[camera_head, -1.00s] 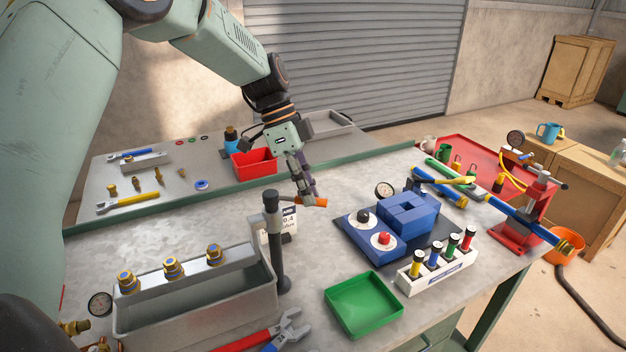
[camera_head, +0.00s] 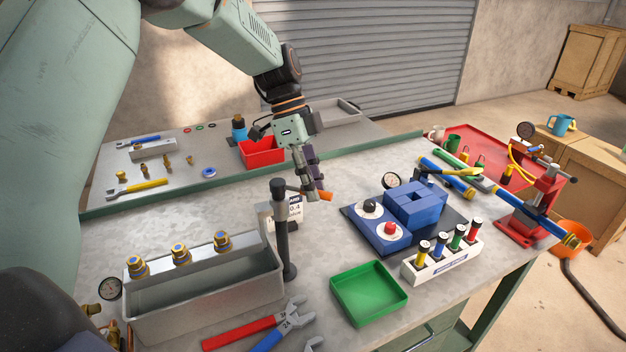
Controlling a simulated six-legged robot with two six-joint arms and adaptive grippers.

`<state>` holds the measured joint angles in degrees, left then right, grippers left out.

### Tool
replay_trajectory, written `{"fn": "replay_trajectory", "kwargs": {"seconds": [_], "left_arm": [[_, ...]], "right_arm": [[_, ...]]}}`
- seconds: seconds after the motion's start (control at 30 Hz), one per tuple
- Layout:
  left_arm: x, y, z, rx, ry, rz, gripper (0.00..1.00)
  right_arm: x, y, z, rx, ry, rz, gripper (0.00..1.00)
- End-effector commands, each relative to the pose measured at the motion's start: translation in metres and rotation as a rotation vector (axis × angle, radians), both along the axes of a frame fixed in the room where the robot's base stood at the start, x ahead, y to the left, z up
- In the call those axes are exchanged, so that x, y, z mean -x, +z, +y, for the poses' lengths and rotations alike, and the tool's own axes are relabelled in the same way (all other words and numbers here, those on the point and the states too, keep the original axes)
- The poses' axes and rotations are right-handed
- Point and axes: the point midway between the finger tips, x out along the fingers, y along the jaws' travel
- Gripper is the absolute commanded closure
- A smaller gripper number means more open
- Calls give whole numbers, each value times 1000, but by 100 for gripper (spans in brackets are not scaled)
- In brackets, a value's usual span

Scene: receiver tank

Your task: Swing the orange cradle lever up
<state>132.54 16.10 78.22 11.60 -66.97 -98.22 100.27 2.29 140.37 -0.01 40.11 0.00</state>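The orange lever (camera_head: 325,196) sticks out to the right from the top of a dark upright post (camera_head: 281,235), roughly level. Only its orange end shows clearly. My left gripper (camera_head: 317,195) reaches down from above with its fingertips at the orange end, overlapping it in the picture. Its two fingers look close together, and I cannot tell whether they grip the lever or only stand beside it. The fingers hide part of the lever. My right gripper is out of view.
A metal trough (camera_head: 205,300) with brass fittings stands left of the post. Wrenches (camera_head: 285,325) lie in front. A green tray (camera_head: 369,295), a blue block (camera_head: 414,208) and a white rack (camera_head: 440,262) stand to the right. A small sign (camera_head: 296,210) is behind the post.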

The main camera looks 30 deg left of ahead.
Motion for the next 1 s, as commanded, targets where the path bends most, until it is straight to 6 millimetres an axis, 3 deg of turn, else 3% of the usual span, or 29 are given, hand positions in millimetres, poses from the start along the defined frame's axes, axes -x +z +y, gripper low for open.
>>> {"fn": "replay_trajectory", "kwargs": {"seconds": [0.17,0.53,1.0], "left_arm": [[-1,1,0,-1,2,-4,61],[-4,8,3,-1,3,-11,61],[-15,87,38,-1,3,-11,61]], "right_arm": [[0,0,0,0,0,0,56],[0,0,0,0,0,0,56],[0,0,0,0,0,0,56]]}}
